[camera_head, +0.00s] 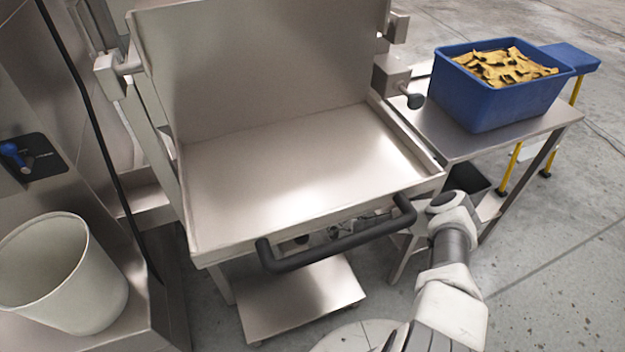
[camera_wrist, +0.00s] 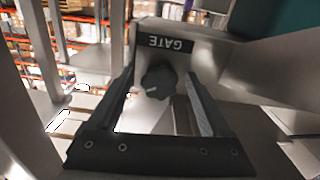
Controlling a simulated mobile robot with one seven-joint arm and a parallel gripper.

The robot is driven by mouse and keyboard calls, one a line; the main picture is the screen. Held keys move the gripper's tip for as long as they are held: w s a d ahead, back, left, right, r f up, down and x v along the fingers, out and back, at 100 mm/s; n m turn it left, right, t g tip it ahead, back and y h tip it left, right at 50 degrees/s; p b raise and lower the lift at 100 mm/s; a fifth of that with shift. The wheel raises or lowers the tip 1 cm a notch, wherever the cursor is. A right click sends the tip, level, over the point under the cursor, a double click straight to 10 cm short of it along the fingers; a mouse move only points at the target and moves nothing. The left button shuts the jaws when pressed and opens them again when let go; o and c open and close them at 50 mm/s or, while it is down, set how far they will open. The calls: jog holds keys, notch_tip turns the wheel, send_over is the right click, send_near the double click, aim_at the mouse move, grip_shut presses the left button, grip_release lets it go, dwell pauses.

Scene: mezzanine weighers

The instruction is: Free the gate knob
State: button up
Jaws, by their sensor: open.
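The gate knob (camera_wrist: 158,82) is a dark, lobed knob with a pale pointer mark in the wrist view. It sits on a metal face beside a black label (camera_wrist: 165,42) reading GATE, upside down in this view. My gripper (camera_wrist: 160,76) is open, one finger to the left of the knob and one to the right in the picture. The knob shows between them; I cannot tell whether it is within their reach in depth. In the head view my wrist (camera_head: 452,215) is at the tray's front right corner, and I cannot make out the fingers or the gate knob.
A steel tray (camera_head: 290,175) with a black bar handle (camera_head: 335,248) fills the middle of the head view. A blue crate (camera_head: 490,105) of yellowish pieces stands on a side table (camera_head: 455,145) at right. A pale bin (camera_head: 95,300) stands at left. Open floor lies at lower right.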

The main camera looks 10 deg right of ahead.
jog(key=shift+c, duration=0.2)
grip_shut()
jog(key=shift+n, duration=0.3)
jog(key=n+p, duration=0.2)
jog(key=n, duration=0.5)
jog(key=n+p, duration=0.2)
jog(key=n, duration=0.6)
jog(key=n+p, duration=0.2)
jog(key=n, duration=0.6)
jog(key=shift+d+r, duration=0.25)
jog(key=shift+p, duration=0.3)
